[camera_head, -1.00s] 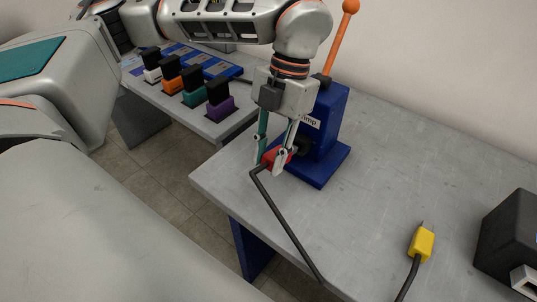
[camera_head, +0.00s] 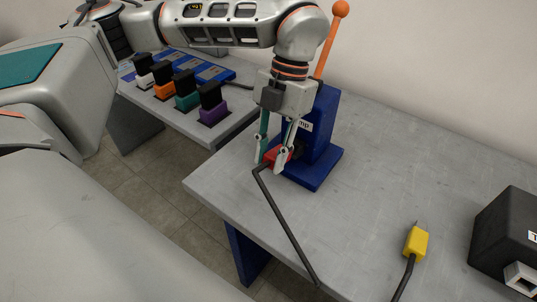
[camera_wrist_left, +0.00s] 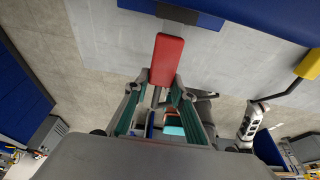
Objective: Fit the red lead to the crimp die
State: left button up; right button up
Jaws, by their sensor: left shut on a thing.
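The red lead (camera_head: 277,156) is a red block with a dark cable that bends down over the table front. My left gripper (camera_head: 270,161) is shut on it, with one finger on each side. The lead is beside the blue crimp press (camera_head: 325,135), its far end at the dark crimp die (camera_head: 298,146). In the left wrist view the red lead (camera_wrist_left: 167,58) points up to the dark die (camera_wrist_left: 190,17) and meets or overlaps its edge; I cannot tell if it is seated. My right gripper is not in view.
The press has an orange lever (camera_head: 331,45) standing up. A yellow lead (camera_head: 417,243) lies at the right, near a black box (camera_head: 507,240). A second table at the left holds several coloured plugs, the purple one (camera_head: 213,111) nearest. The grey table (camera_head: 370,180) between is clear.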

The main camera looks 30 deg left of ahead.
pick_arm(q)
jog(key=shift+w, duration=0.25)
jog(key=shift+w+f, duration=0.2)
jog(key=shift+w, duration=0.25)
jog(key=o, duration=1.2)
jog(key=v, duration=1.2)
jog(key=shift+d, duration=0.1)
